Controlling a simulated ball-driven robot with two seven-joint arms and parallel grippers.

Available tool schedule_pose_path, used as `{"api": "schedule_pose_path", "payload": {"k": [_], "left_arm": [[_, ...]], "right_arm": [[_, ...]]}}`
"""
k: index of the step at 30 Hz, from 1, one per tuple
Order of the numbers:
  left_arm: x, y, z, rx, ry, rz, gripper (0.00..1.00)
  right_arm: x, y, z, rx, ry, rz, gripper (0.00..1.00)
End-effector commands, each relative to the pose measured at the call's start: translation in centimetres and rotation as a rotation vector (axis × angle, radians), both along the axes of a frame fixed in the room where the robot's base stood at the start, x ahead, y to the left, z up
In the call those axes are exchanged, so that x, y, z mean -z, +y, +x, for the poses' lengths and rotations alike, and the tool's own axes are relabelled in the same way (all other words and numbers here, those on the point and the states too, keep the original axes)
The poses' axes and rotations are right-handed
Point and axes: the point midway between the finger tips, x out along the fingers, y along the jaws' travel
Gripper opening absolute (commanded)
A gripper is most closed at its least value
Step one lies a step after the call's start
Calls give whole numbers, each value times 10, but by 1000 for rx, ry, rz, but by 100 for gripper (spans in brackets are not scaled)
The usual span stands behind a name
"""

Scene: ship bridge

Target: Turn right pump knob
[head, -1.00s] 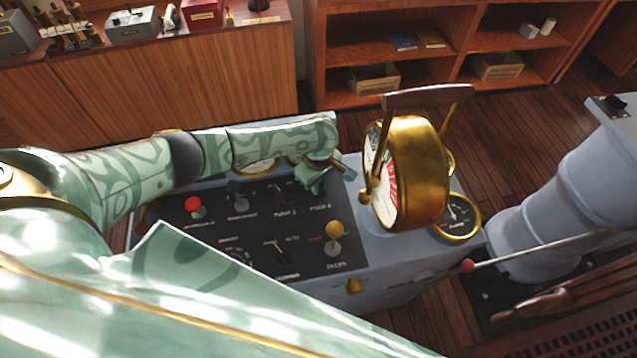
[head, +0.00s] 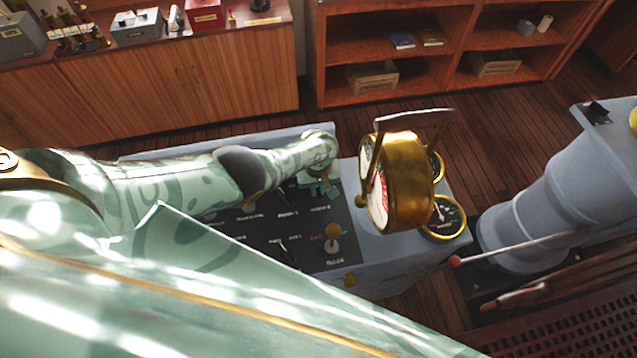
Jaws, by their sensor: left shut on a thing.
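The dark control panel (head: 305,254) sits on the grey console, with small switches and labels on it. My left arm reaches over it from the left. My left gripper (head: 320,184) points down at the panel's upper right corner. It is shut on the right pump knob, which its fingers and hand hide from view. My right gripper is out of view.
A brass engine telegraph (head: 409,185) with a handle stands close to the right of my left gripper. Brass-rimmed gauges (head: 447,217) are beside it. A grey pedestal (head: 545,205) and a red-tipped rod (head: 455,261) are at the right. Wooden shelves (head: 437,58) stand behind.

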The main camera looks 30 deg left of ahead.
Motion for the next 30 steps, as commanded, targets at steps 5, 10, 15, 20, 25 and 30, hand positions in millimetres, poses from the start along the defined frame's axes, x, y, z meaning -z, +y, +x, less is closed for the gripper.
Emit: {"api": "schedule_pose_path", "payload": {"k": [5, 10, 15, 20, 25, 30], "left_arm": [[0, 1, 0, 161, -3, -1, 0], [0, 1, 0, 300, -3, -1, 0], [0, 2, 0, 408, -4, -1, 0], [0, 2, 1, 478, -4, -1, 0], [0, 3, 1, 519, -5, -1, 0], [0, 3, 1, 535, -6, 0, 0]], "right_arm": [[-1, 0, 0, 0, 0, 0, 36], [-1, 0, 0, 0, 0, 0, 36], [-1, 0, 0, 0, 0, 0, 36], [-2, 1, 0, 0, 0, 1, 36], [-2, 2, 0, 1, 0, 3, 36], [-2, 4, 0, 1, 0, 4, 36]]}}
